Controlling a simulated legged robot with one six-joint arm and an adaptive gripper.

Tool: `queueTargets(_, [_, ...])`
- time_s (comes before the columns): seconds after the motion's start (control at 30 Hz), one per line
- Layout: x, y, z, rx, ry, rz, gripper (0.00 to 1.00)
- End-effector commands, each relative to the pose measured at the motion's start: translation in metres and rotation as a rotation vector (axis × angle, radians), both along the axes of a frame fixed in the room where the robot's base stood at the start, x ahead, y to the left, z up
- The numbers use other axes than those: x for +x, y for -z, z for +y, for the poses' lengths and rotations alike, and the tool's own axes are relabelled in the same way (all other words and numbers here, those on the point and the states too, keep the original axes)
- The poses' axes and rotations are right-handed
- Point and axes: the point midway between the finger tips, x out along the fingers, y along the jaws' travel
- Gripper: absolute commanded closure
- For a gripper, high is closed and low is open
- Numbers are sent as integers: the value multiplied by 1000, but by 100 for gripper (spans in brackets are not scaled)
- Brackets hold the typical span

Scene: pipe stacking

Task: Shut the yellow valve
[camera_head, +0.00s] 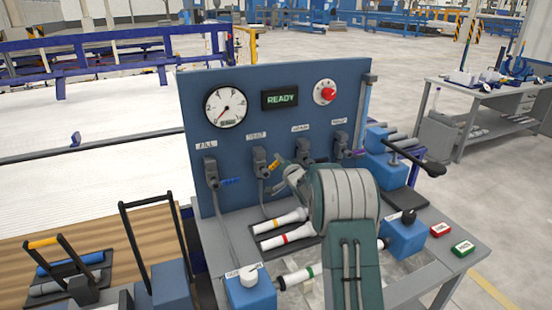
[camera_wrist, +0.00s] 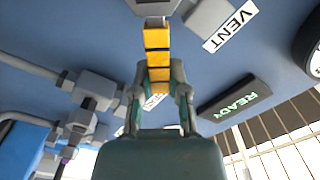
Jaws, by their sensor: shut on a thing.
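The yellow valve handle (camera_head: 274,165) projects to the right from its grey valve body (camera_head: 260,161) on the blue panel, at the second valve from the left. In the wrist view the yellow handle (camera_wrist: 157,42) runs from the grey body at the top edge down between my fingers. My gripper (camera_wrist: 158,78) is shut on the handle, one finger on each side. In the head view my gripper (camera_head: 284,174) reaches the handle from the right, and my arm hides part of the panel's lower area.
The panel (camera_head: 335,110) carries a gauge (camera_head: 226,106), a READY display (camera_head: 280,99) and a red button (camera_head: 328,92). A blue-handled valve (camera_head: 230,182) is left of the yellow one; other valves (camera_head: 341,142) are right. White pipes (camera_head: 284,237) lie on the bench below.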

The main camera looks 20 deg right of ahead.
Motion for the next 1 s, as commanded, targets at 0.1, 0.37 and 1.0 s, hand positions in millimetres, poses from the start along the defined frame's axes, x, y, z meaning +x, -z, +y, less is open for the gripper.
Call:
queueTargets(0.1, [0, 7, -6, 111, 3, 0, 100])
queueTargets(0.37, [0, 23, -13, 347, 3, -1, 100])
queueTargets(1.0, [0, 45, -16, 651, 4, 0, 100])
